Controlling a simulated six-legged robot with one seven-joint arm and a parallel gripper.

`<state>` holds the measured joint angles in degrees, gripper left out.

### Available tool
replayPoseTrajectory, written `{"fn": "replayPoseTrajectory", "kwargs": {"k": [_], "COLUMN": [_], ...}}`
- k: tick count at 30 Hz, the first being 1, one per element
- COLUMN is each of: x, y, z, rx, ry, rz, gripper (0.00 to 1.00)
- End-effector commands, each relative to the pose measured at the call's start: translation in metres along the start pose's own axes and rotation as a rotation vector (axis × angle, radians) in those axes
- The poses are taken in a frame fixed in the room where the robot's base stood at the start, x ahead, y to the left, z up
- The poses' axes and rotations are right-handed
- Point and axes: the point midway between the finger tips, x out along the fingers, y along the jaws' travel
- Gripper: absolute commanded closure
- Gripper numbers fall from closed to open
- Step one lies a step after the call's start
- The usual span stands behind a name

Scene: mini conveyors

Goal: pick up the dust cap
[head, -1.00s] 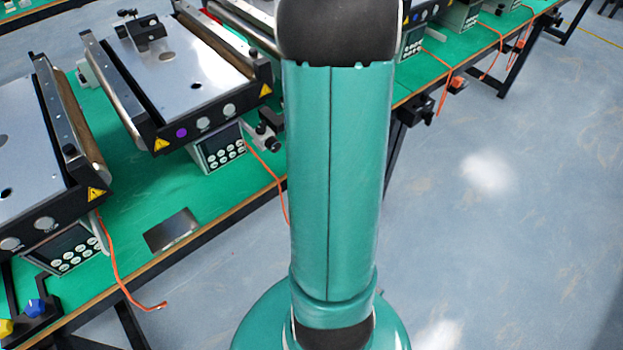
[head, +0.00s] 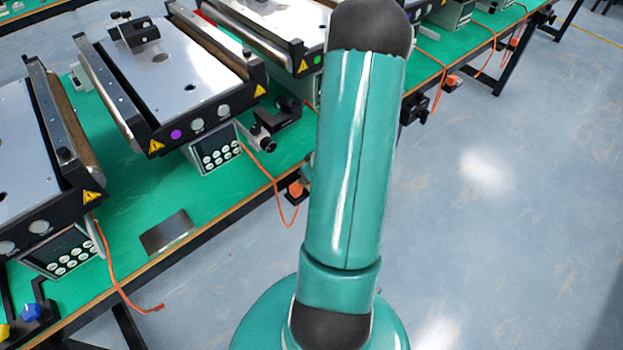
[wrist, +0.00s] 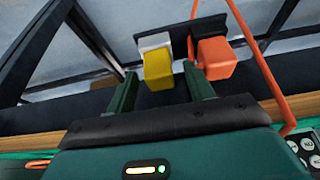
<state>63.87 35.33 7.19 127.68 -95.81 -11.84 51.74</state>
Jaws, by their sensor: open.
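In the wrist view, a yellow block-shaped piece (wrist: 158,73), which looks like the dust cap, sits on a white socket (wrist: 154,42) on a dark panel. My gripper (wrist: 160,76) is open, with its two dark green fingers pointing at the panel. In the head view my arm hides the gripper and the yellow piece.
An orange plug (wrist: 214,58) with an orange cable stands close right of the yellow piece; an orange plug (head: 296,188) also shows at the green table's edge in the head view. Mini conveyors (head: 185,75) line the table. The floor (head: 500,250) to the right is clear.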

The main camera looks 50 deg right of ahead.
Motion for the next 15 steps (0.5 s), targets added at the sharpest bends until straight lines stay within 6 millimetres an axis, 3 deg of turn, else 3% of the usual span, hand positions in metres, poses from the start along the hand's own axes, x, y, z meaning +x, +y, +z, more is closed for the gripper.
{"fn": "replayPoseTrajectory", "kwargs": {"k": [7, 12, 15], "x": [0.0017, 0.0015, 0.0015], "y": [-0.0002, -0.0002, -0.0002], "z": [0.0000, 0.0000, 0.0000], "rx": [-0.001, -0.001, -0.001], "ry": [0.000, 0.000, 0.000], "rz": [0.000, 0.000, 0.000], "gripper": [0.47, 0.81, 0.95]}}
